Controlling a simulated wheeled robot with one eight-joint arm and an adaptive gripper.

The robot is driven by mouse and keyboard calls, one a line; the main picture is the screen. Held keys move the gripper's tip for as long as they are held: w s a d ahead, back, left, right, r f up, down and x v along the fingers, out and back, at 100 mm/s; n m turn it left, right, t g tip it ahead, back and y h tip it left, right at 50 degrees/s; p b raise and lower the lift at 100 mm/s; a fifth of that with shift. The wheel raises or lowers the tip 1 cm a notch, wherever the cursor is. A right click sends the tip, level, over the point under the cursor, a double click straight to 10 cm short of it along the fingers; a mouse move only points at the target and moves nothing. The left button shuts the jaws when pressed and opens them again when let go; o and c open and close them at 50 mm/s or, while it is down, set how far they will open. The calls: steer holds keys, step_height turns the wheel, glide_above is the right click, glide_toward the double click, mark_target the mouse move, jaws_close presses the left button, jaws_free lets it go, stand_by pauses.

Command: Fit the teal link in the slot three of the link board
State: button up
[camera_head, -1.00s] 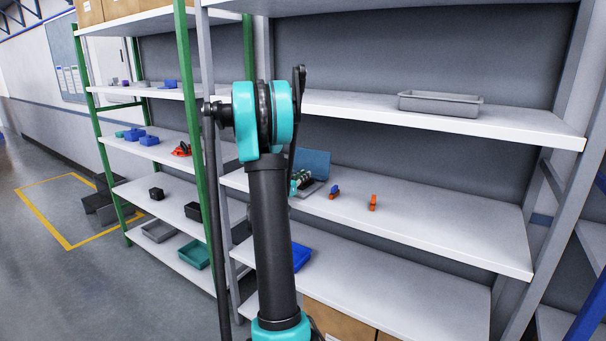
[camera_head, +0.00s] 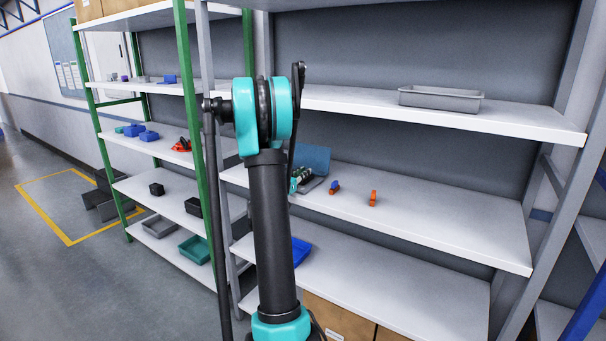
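A blue upright panel (camera_head: 314,158) with a grey base stands on the middle shelf of the right rack, partly behind my arm. It may be the link board, but its slots are too small to make out. I cannot tell which are my gripper and which could be the teal link. My gripper's fingers are not clear. A small blue and orange piece (camera_head: 335,187) and an orange piece (camera_head: 373,198) stand to the right on the same shelf, apart from each other.
The right part of the middle shelf (camera_head: 460,230) is clear. A grey tray (camera_head: 440,99) sits on the shelf above, and a blue bin (camera_head: 300,252) on the one below. The green-framed rack (camera_head: 190,110) at left holds small parts and bins.

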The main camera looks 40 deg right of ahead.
steer(key=o, duration=0.4)
steer(key=shift+c, duration=0.2)
steer(key=v, duration=1.2)
steer(key=shift+f, duration=0.1)
steer(key=s+a+f+n+g+y, duration=0.1)
steer(key=s+a+f+n+y, duration=0.3)
steer(key=s+a, duration=0.3)
steer(key=s+a+f+n+y, duration=0.5)
steer(key=s+a+f+y, duration=0.2)
steer(key=a, duration=0.6)
steer(key=s+a+f+n+g+y, duration=0.1)
steer(key=s+a+f+n+y, duration=0.3)
steer(key=s+a, duration=0.5)
step_height(320, 180, down, 2)
steer(key=shift+s+a+f+n+g+y, duration=0.1)
steer(key=shift+s+a+n+g+y, duration=0.15)
steer(key=shift+a+y, duration=0.7)
